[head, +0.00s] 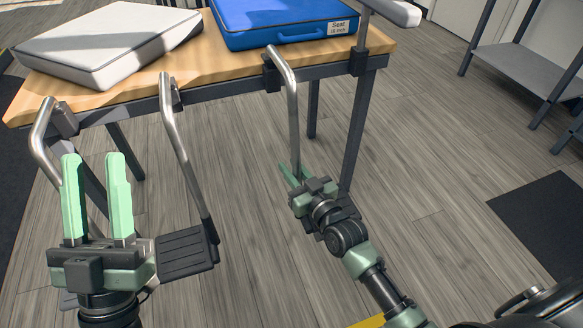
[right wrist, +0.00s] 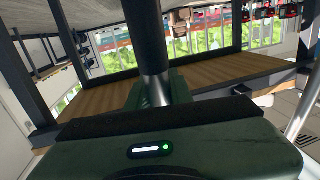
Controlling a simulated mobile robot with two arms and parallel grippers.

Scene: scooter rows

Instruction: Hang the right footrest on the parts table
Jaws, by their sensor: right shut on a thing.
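The right footrest (head: 292,112) is a bent silver tube. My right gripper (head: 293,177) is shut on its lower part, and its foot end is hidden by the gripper. Its hooked top overlaps a dark clip (head: 271,78) on the front edge of the parts table (head: 215,50); I cannot tell whether it is seated there. In the right wrist view the tube (right wrist: 150,45) stands between the fingers, with the table behind. A second footrest (head: 180,150), with a black plate, hangs at a clip further left. My left gripper (head: 96,195) is open and empty, in front of the table's left end.
Another silver tube (head: 40,135) is at the table's left clip, partly behind my left gripper. A white cushion (head: 110,40) and a blue seat cushion (head: 285,20) lie on the table. A grey shelf (head: 525,68) stands at the right. The floor between is clear.

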